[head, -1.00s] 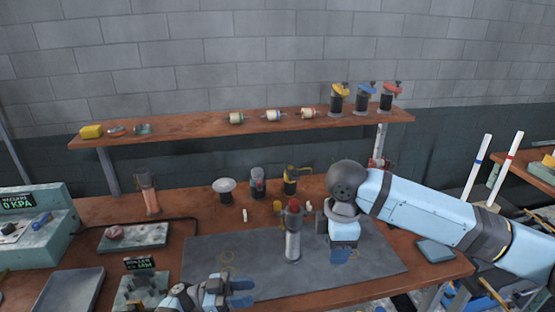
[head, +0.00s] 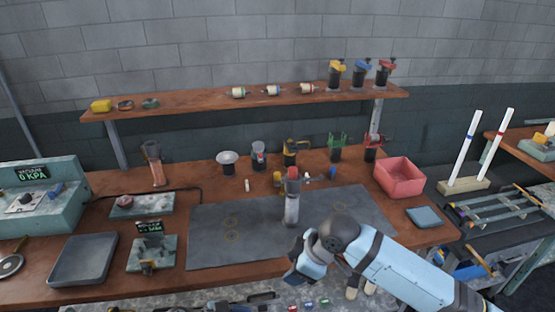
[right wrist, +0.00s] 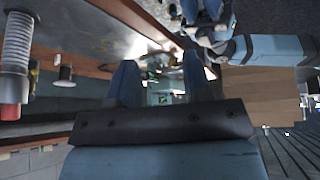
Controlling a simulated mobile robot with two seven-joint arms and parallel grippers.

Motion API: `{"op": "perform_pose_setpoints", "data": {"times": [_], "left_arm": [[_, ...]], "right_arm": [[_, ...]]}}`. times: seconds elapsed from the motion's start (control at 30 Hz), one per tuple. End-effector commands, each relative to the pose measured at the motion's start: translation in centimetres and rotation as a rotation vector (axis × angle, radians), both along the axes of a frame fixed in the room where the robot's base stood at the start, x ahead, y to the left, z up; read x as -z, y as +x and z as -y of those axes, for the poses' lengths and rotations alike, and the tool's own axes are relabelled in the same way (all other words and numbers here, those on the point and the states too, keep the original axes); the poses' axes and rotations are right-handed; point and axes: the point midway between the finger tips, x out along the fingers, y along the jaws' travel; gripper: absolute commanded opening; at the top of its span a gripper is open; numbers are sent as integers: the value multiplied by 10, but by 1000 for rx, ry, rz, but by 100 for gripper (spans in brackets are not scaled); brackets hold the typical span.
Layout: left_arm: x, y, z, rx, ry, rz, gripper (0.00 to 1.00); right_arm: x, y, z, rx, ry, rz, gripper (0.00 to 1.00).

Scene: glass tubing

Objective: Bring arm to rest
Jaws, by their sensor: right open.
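My right arm (head: 410,270) comes in from the lower right of the head view. Its gripper (head: 303,270) is low at the front edge of the bench, apart from the things on it. In the right wrist view, the two blue fingers of this gripper (right wrist: 160,82) stand apart with nothing held between them. Grey and light-blue parts of my other arm (right wrist: 225,42) show at the top of the wrist view.
A grey cylinder with a red top (head: 291,205) stands upright on the dark mat (head: 245,245), close to my right arm. A pink bin (head: 399,178) and blue pad (head: 424,217) are at right. A tray (head: 83,262) is at left. The mat's left part is clear.

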Motion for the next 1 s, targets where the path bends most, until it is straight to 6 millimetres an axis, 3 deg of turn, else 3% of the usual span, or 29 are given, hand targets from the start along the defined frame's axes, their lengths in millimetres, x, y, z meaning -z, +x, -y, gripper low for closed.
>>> {"op": "perform_pose_setpoints", "data": {"times": [0.03, 0.17, 0.4, 0.57, 0.73, 0.9, 1.0], "left_arm": [[12, -13, -4, -45, 52, -36, 38], [36, -38, -18, -177, 177, -109, 38], [57, -82, -52, -443, 348, -164, 38], [54, -109, -75, -616, 413, -145, 38], [37, -138, -96, -773, 437, -88, 38], [17, -157, -108, -870, 427, -25, 38], [9, -163, -112, -896, 418, -1, 38]], "right_arm": [[14, -10, -6, 46, 64, -3, 46], [38, -22, -13, 187, 207, 23, 46], [85, -52, 9, 480, 398, 81, 46], [119, -83, 44, 679, 458, 135, 46], [153, -131, 93, 865, 463, 210, 46], [173, -177, 135, 975, 431, 277, 46], [178, -193, 149, 1004, 416, 303, 46]]}}
